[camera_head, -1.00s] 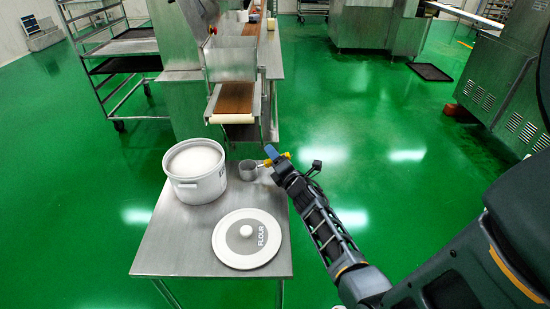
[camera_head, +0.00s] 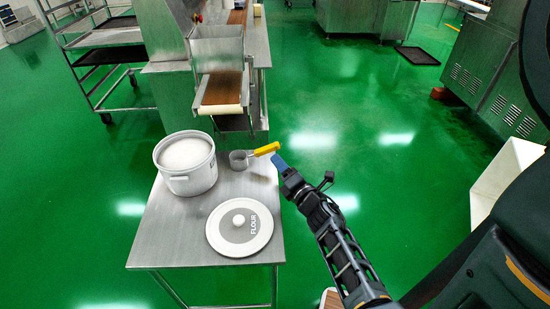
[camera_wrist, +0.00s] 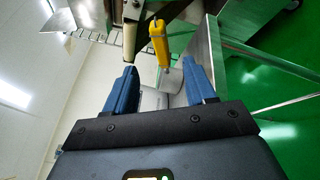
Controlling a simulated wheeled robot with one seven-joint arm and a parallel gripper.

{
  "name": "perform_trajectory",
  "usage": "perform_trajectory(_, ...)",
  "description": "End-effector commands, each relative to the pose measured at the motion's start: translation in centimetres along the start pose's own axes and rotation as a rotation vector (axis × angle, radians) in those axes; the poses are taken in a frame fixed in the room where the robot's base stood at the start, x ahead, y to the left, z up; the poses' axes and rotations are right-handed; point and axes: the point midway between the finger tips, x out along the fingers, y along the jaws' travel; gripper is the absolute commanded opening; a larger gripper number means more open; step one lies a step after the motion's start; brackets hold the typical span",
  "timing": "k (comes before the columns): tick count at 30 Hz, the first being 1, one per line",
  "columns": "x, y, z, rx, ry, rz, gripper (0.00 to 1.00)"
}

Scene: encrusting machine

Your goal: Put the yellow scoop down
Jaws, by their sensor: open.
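The yellow scoop's handle (camera_head: 266,148) points to the right past the table edge. Its metal cup (camera_head: 238,160) sits at the table's back right corner, beside the flour bin (camera_head: 190,182). My gripper (camera_head: 278,160) is just right of the handle and apart from it. In the wrist view, the blue fingers of my gripper (camera_wrist: 160,66) are spread with nothing between them. The yellow handle (camera_wrist: 160,42) shows beyond the fingertips there. The cup is hard to make out in that view.
The steel table (camera_head: 165,240) holds the open bin and a round flour lid (camera_head: 239,228). A conveyor (camera_head: 222,92) stands behind the table. A wheeled rack (camera_head: 100,55) is at back left. A white box-like thing (camera_head: 505,180) is at right. Green floor is clear right of the table.

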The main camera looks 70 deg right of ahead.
Motion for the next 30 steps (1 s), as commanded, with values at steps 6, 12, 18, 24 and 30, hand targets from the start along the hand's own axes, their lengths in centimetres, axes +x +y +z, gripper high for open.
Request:
perform_trajectory(6, -1.0, 0.1, -0.1, 0.002, 0.002, 0.000, 0.55)
perform_trajectory(12, -4.4, 2.3, -4.2, 0.172, 0.061, 0.015, 0.55)
perform_trajectory(18, -13.6, 7.4, -10.1, 0.594, 0.204, -0.006, 0.55)
perform_trajectory(24, -23.1, 12.2, -11.8, 1.019, 0.354, -0.119, 0.55)
perform_trajectory(30, -31.0, 16.9, -10.1, 1.401, 0.483, -0.324, 0.55)
